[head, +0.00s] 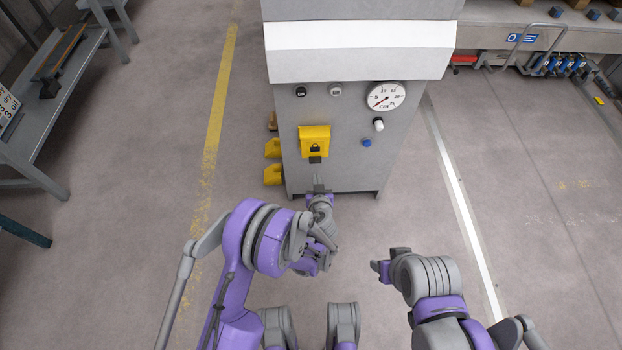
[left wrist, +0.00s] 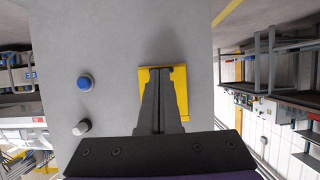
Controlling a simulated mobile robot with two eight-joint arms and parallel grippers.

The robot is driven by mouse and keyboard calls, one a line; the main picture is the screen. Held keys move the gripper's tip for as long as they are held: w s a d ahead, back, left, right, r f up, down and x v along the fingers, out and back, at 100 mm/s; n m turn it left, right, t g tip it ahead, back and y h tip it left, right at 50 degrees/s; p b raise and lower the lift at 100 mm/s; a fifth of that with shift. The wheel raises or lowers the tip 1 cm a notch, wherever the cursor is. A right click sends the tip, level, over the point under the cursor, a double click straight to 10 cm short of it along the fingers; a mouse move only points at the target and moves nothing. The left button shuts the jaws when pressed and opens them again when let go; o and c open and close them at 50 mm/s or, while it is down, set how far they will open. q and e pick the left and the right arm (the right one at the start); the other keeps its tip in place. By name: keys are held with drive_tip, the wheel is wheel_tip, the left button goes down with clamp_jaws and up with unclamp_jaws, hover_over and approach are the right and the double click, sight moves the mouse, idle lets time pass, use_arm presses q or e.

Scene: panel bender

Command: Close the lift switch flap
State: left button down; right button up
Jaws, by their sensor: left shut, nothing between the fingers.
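The lift switch flap is a yellow cover (head: 315,135) with a black padlock mark, on the front of the grey machine cabinet (head: 350,165). A small dark part shows just under it. I cannot tell exactly how far the flap stands out. My left gripper (head: 318,182) is shut and empty, pointing at the cabinet just below the flap in the head view. In the left wrist view the shut fingers (left wrist: 160,72) overlap the yellow flap (left wrist: 181,92) and hide its middle; contact is unclear. My right gripper (head: 380,268) is low at the right, away from the cabinet; its fingers are unclear.
A grey bench (head: 55,110) stands far left.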

use_arm(q)
drive_tip(key=w+f+t+b, duration=0.4)
drive_tip(key=w+t, duration=0.2)
drive_tip(key=shift+w+f+t, duration=0.15)
drive_tip(key=shift+f+t, duration=0.15)
drive_tip(key=shift+t, duration=0.1)
use_arm(e)
drive_tip(key=shift+s+x, duration=0.2)
drive_tip(key=shift+x, duration=0.75)
drive_tip(key=shift+s+x, duration=0.15)
drive_tip(key=shift+x, duration=0.8)
use_arm(q)
drive_tip(key=shift+d, duration=0.1)
use_arm(e)
drive_tip(key=shift+f, duration=0.2)
